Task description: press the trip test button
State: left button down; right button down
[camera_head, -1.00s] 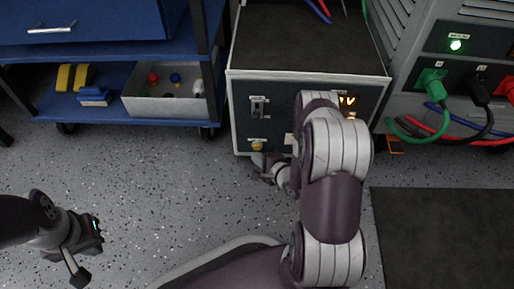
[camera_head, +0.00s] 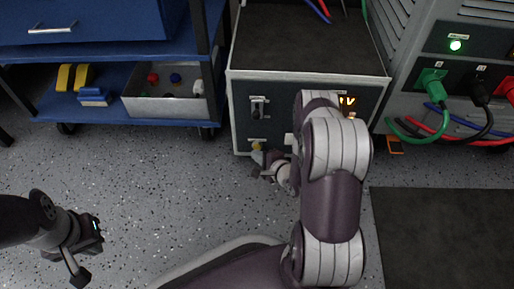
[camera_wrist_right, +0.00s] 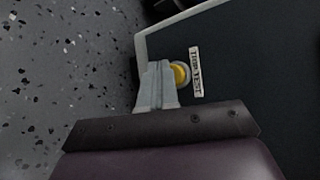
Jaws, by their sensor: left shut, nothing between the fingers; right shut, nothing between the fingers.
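The yellow trip test button (camera_head: 257,146) is low on the left of the dark front panel of the box. In the right wrist view the yellow button (camera_wrist_right: 180,73) sits in a pale ring beside a white label reading TRIP TEST (camera_wrist_right: 196,72). My right gripper (camera_head: 258,159) is shut and empty, just below the button in the head view. In the wrist view its fingertips (camera_wrist_right: 158,68) overlap the button's left edge; I cannot tell whether they touch it. My left gripper (camera_head: 93,240) is shut and empty over the floor at the lower left.
The box (camera_head: 310,42) has a toggle switch (camera_head: 258,106) above the button and a lit display (camera_head: 348,101), partly behind my right arm. A blue cart (camera_head: 105,112) stands left. A grey cabinet (camera_head: 408,62) with plugged cables stands right.

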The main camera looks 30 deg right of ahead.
jog(key=shift+w+d, duration=0.2)
jog(key=shift+w, duration=0.15)
dwell(0.7)
jog(key=shift+s+a+p, duration=0.45)
jog(key=shift+s, duration=0.3)
jog(key=s+a, duration=0.1)
jog(key=s+p, duration=0.1)
jog(key=s+a, duration=0.1)
jog(key=s, duration=0.1)
jog(key=shift+s+a+p, duration=0.1)
jog(key=shift+a+p, duration=0.2)
jog(key=shift+p, duration=0.05)
dwell(0.7)
